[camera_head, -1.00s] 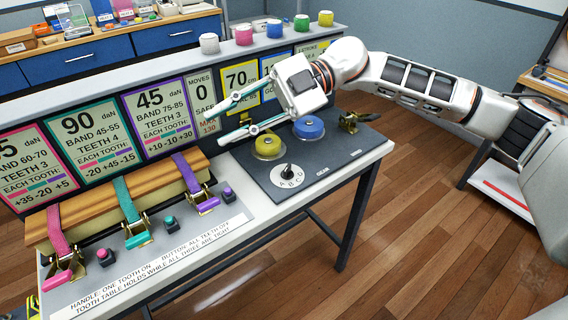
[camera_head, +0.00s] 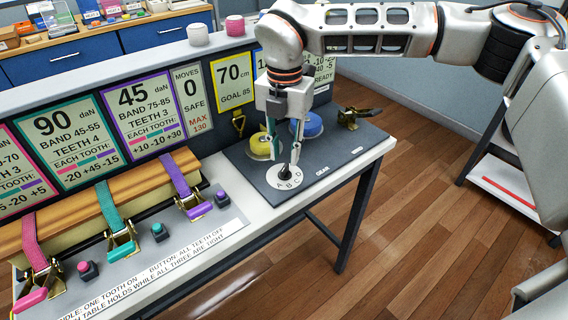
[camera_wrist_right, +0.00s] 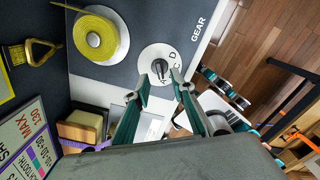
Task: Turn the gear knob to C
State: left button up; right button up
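The gear knob (camera_head: 284,172) is a small dark knob on a white round dial (camera_head: 276,184) lettered A to D, on the dark panel marked GEAR. In the right wrist view the knob (camera_wrist_right: 160,68) stands upright on its dial (camera_wrist_right: 147,58), and some letters show beside it. Which letter it points at is not clear. My right gripper (camera_head: 283,160) points down just over the knob, its two fingers apart. In the right wrist view its fingertips (camera_wrist_right: 160,81) are on either side of the near edge of the knob; contact cannot be told. My left gripper is not in view.
A yellow strap reel (camera_head: 263,147) and a blue reel (camera_head: 311,127) stand close behind the dial. A brass buckle (camera_head: 356,117) is at the panel's far right. Strap ratchets and a wooden beam (camera_head: 120,199) lie left. Signs line the back wall.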

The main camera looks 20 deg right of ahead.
aim_at(284, 167)
jog(key=shift+f, duration=2.1)
grip_shut()
